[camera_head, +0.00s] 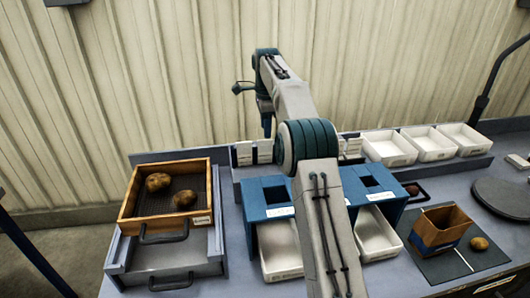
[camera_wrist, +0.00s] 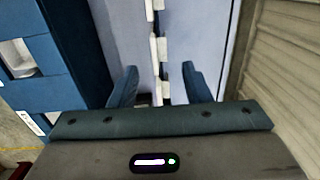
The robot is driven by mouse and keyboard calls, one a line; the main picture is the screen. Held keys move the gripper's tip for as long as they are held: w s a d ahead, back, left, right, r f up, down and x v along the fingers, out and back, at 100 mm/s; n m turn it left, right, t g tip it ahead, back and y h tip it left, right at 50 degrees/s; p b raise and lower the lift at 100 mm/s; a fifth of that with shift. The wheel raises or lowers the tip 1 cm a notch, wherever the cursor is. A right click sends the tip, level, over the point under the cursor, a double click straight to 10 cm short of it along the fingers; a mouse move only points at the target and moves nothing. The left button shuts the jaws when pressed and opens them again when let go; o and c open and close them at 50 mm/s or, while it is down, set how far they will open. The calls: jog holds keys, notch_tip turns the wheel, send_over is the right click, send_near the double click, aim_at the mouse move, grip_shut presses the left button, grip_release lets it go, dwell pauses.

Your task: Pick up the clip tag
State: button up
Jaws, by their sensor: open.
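Small white tags with dark clip-like parts stand in a row along the back ledge in the head view; one white tag (camera_head: 243,154) is left of my arm and another (camera_head: 354,147) is right of it. In the wrist view, white tags (camera_wrist: 161,50) run in a line up the middle. I cannot tell which is the clip tag. My gripper (camera_head: 267,128) points down above the back ledge. In the wrist view, my open gripper (camera_wrist: 158,82) has its fingers on either side of the line of tags, with nothing clearly held.
A wooden tray (camera_head: 128,205) with potatoes stands at left. A blue stand (camera_head: 257,190) with openings and white bins (camera_head: 279,247) is under my arm. White trays (camera_head: 390,148) line the back right.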

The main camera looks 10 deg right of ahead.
aim_at(265, 145)
notch_tip(265, 145, down, 3)
jog(key=shift+d+f, duration=0.1)
jog(key=shift+w+a+f+p, duration=0.1)
jog(key=shift+f+p, duration=0.1)
jog(key=shift+f, duration=1.15)
jog(key=shift+w+a+f+p, duration=0.1)
jog(key=shift+f+p, duration=0.1)
jog(key=shift+f, duration=1.1)
grip_shut()
